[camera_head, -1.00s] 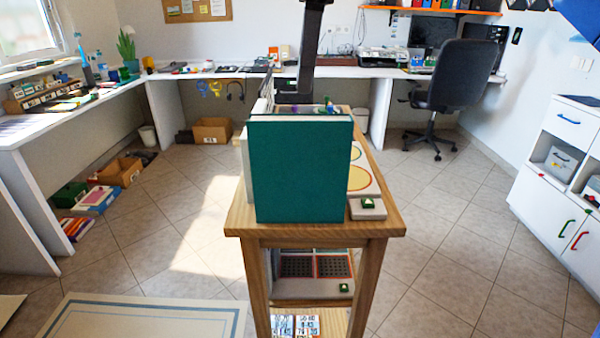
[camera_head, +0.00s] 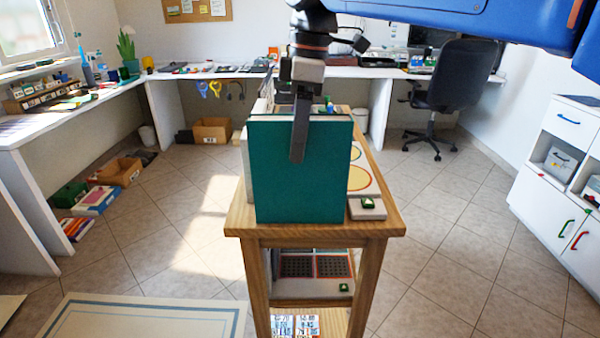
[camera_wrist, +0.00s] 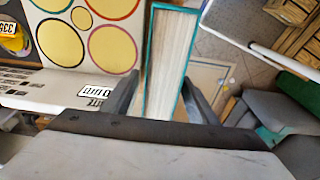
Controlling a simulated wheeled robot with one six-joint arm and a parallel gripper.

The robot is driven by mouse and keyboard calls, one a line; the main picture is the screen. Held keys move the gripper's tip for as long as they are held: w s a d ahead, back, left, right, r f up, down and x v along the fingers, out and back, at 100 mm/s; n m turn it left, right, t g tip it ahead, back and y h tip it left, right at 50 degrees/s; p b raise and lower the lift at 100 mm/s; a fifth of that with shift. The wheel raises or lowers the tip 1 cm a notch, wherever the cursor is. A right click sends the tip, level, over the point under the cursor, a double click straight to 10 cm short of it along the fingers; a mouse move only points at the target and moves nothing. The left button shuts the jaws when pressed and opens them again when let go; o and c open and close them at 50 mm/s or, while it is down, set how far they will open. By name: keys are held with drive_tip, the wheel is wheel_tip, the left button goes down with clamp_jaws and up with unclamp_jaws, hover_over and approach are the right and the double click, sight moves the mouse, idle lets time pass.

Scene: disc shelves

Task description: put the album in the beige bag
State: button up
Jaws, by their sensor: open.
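The teal album (camera_head: 300,185) stands upright at the near end of the wooden stand's top, its cover facing the body camera. My gripper (camera_head: 299,140) is over the album's top edge, with one dark finger in front of the cover. The other finger is hidden behind the album in that view. In the wrist view, my gripper (camera_wrist: 163,90) is open, with the album (camera_wrist: 172,50) and its pale page edges between the two fingers. I cannot tell whether the fingers touch it. I cannot make out a beige bag in either view.
The wooden stand (camera_head: 388,215) has lower shelves with other items. A small box with a green block (camera_head: 367,208) sits right of the album, near a panel with coloured circles (camera_head: 362,180). A beige mat (camera_head: 150,318) lies on the floor at lower left. Floor on the right is clear.

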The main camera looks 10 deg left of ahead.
drive_tip(key=shift+f, duration=0.5)
clamp_jaws()
idle(1.1)
